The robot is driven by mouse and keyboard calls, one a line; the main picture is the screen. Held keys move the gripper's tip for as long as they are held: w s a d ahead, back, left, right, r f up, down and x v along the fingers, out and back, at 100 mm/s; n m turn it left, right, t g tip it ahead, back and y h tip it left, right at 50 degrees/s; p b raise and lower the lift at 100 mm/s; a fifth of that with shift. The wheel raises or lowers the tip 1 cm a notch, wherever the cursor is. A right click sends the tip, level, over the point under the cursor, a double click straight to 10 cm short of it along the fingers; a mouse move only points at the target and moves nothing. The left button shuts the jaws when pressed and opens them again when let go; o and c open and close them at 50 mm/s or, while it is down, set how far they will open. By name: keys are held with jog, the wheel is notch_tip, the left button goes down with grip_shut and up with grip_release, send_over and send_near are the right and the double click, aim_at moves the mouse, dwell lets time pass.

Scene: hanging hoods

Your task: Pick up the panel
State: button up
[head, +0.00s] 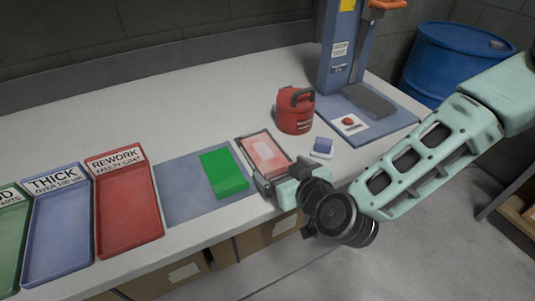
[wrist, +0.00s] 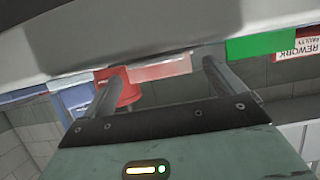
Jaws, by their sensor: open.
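A flat pale-red panel (head: 267,153) lies on the bench with a dark edge around it. A green block (head: 224,172) lies to its left on a blue-grey mat; I cannot tell for certain which of the two is meant. My gripper (head: 278,173) is open, low at the bench's front edge, at the near end of the pale-red panel. In the wrist view the pale-red panel (wrist: 160,69) shows between and beyond the two fingers of my gripper (wrist: 161,76). Whether they touch it is unclear. The green block (wrist: 262,46) is off to the right there.
Left of the blue-grey mat (head: 178,190) stand a red REWORK tray (head: 128,215), a blue THICK tray (head: 55,240) and a green tray. A red canister (head: 295,112), a small blue-and-white item (head: 322,147) and a blue press stand (head: 340,50) are to the right. The bench's back is clear.

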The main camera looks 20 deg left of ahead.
jog(key=shift+a, duration=0.1)
jog(key=shift+c, duration=0.3)
jog(key=c, duration=1.1)
jog(key=shift+o, duration=0.2)
